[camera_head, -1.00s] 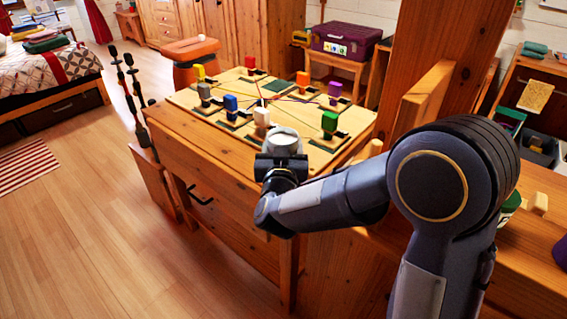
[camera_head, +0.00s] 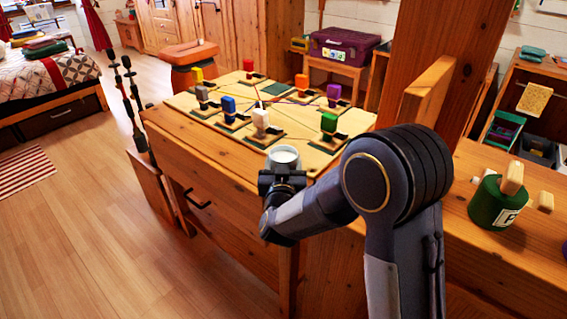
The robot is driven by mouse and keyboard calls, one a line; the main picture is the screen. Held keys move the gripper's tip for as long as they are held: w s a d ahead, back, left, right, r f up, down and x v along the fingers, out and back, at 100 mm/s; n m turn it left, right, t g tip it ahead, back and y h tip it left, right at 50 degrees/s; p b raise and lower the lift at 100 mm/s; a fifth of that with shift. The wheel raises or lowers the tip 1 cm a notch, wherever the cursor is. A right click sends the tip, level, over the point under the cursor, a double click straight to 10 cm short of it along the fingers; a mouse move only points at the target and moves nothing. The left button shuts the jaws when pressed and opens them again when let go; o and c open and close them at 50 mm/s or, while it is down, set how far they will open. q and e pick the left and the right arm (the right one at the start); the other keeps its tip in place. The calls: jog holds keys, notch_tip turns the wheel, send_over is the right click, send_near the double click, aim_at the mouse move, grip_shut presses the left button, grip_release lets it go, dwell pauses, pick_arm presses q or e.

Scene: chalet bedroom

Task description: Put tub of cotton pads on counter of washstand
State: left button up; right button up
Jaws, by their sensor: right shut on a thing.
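My right gripper (camera_head: 283,177) is shut on a small white round tub (camera_head: 284,156), the likely tub of cotton pads. It holds the tub upright at the near edge of a wooden table (camera_head: 215,158). The jaws hide the tub's lower part, and I cannot tell whether it touches anything below. My left gripper is out of view. I cannot pick out a washstand for certain.
A board (camera_head: 209,103) with several coloured blocks covers most of the tabletop. A wooden post (camera_head: 427,70) rises to the right. A green pot (camera_head: 492,203) stands on a wooden surface (camera_head: 465,215) at right. Open floor (camera_head: 90,230) lies at left.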

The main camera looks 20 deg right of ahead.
jog(key=o, duration=1.1)
